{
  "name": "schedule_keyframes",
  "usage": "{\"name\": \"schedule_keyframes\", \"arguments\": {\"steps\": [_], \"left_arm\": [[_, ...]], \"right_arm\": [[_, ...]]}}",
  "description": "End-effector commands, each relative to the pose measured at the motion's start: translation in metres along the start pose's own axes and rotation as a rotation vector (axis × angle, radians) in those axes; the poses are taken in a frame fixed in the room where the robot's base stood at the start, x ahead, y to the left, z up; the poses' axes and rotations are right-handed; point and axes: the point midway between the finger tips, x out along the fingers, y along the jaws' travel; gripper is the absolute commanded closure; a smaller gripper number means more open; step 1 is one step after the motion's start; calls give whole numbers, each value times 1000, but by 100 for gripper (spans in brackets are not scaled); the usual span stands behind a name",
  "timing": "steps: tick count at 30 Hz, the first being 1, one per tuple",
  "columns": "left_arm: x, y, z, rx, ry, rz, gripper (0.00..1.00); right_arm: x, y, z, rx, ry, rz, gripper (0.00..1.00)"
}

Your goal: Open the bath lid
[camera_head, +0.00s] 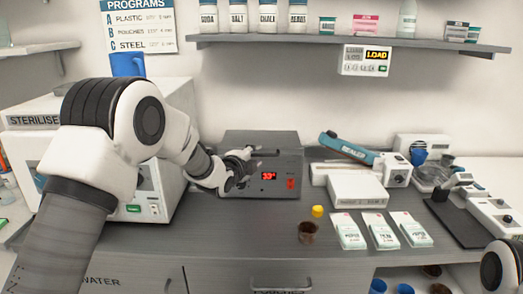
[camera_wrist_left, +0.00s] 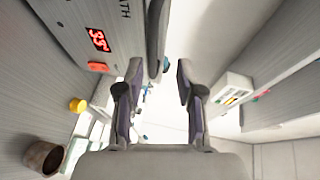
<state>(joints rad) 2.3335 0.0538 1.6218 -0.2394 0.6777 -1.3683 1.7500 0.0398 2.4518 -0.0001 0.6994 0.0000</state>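The bath (camera_head: 285,184) is a grey box with a red display, standing against the wall at the centre of the counter. Its flat grey lid (camera_head: 262,138) looks closed on top. In the left wrist view the bath's front (camera_wrist_left: 75,15) fills the upper left, with the lid's edge and a dark grip (camera_wrist_left: 155,40) beyond it. My left gripper (camera_head: 248,163) is at the bath's upper front, left of the display. The left wrist view shows its fingers (camera_wrist_left: 158,68) apart with nothing held; the lid edge appears ahead between the tips. Contact cannot be told. My right gripper is out of view.
A brown cup (camera_head: 308,232), yellow cap (camera_head: 317,211) and white packets (camera_head: 380,230) lie in front right. A sealer (camera_head: 347,148) stands right; a shelf (camera_head: 340,42) hangs above.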

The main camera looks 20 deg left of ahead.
Motion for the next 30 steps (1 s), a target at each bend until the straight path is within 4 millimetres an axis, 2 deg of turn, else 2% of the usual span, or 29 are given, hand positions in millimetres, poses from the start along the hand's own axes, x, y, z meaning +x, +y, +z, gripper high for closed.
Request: {"name": "schedule_keyframes", "arguments": {"steps": [3,6,14,15,18,30], "left_arm": [[23,0,0,1,1,3,63],[35,1,0,0,0,3,63],[40,3,0,-1,0,4,63],[40,3,0,-1,0,3,66],[39,3,0,-2,0,4,100],[38,-4,0,-8,-1,18,100]], "right_arm": [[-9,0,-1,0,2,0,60],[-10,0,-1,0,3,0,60],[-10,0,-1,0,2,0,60],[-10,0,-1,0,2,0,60],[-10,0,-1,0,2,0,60],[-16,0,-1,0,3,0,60]]}}
